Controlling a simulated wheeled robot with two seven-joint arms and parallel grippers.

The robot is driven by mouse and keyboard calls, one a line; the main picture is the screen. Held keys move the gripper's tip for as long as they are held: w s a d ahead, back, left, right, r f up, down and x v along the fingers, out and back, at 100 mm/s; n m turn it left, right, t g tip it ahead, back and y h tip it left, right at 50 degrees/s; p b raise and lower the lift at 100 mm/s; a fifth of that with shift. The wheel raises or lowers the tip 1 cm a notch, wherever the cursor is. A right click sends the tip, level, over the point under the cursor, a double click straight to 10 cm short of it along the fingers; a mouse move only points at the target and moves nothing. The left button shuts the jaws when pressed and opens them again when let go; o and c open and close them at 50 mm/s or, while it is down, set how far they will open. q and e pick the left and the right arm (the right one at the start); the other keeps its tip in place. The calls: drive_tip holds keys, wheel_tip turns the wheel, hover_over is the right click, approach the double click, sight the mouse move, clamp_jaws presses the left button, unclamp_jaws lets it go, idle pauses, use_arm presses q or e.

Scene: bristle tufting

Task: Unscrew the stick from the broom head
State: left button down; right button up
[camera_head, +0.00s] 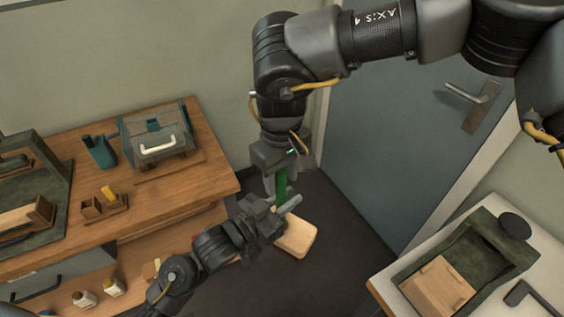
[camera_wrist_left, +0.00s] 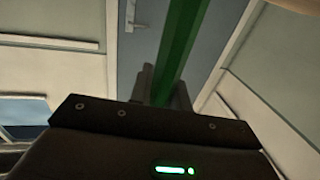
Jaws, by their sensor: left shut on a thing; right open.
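The green stick (camera_head: 281,182) stands roughly upright between my two grippers in the head view. It also crosses the left wrist view (camera_wrist_left: 185,45), rising from between the fingers. The broom head, a pale wooden block (camera_head: 297,235), shows just beyond my left gripper. Its joint with the stick is hidden. My left gripper (camera_head: 279,206), coming from the lower left, is shut on the lower part of the stick. My right gripper (camera_head: 277,172) hangs above it, pointing down, open at the stick's upper part. I cannot tell whether its fingers touch the stick.
A white table (camera_head: 385,287) at the lower right bears a dark green tray (camera_head: 415,262). A grey door (camera_head: 385,130) stands behind; dark floor lies between.

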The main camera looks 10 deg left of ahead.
drive_tip(key=shift+f, duration=0.25)
clamp_jaws()
drive_tip(key=n, duration=0.4)
drive_tip(key=shift+w+d, duration=0.1)
idle(1.1)
drive_tip(key=shift+c, duration=0.4)
unclamp_jaws()
drive_tip(key=shift+r, duration=0.1)
drive_tip(key=shift+o, duration=0.4)
drive_tip(key=shift+r, duration=2.25)
